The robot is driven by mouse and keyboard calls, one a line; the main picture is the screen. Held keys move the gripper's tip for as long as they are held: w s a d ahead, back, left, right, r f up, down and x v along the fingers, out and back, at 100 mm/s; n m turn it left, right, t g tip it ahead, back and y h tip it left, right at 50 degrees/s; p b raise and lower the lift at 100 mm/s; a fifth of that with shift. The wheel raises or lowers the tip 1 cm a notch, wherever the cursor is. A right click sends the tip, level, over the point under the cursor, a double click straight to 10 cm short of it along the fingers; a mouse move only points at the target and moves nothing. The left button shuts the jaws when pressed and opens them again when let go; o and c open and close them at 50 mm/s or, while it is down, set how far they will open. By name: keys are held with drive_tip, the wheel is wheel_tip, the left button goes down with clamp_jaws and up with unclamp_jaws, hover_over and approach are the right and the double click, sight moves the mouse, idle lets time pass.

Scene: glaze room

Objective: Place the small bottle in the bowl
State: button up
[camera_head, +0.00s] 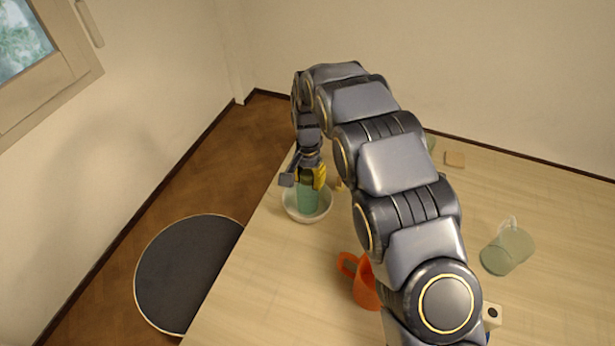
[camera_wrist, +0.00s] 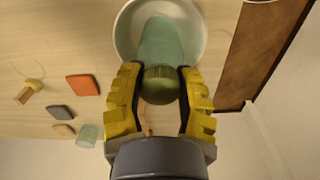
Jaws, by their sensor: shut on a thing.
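My gripper (camera_wrist: 160,90) is shut on the small bottle (camera_wrist: 161,45), a pale green bottle with an olive-green cap end between the yellow fingers. The bottle also shows in the head view (camera_head: 307,198), hanging below my gripper (camera_head: 312,177). The bowl (camera_head: 326,207) is white and round and sits near the table's left edge. The bottle's lower end is over or inside the bowl; in the wrist view the bowl (camera_wrist: 122,35) lies around the bottle. I cannot tell whether the bottle touches the bowl's bottom.
An orange mug (camera_head: 366,290) stands nearer, beside my arm. A clear greenish mug (camera_head: 508,252) is at the right on the table (camera_head: 275,290). The wrist view shows a red-orange block (camera_wrist: 82,85), a grey block (camera_wrist: 61,113) and a greenish glass (camera_wrist: 87,134).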

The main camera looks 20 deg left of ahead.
drive_tip(key=shift+f, duration=0.3)
drive_tip(key=o, duration=1.1)
drive_tip(key=shift+f, duration=0.1)
drive_tip(key=shift+c, duration=0.2)
wheel_tip(320, 180, up, 12)
drive_tip(key=shift+f, duration=0.1)
drive_tip(key=shift+r, duration=0.5)
drive_tip(key=shift+d, duration=0.1)
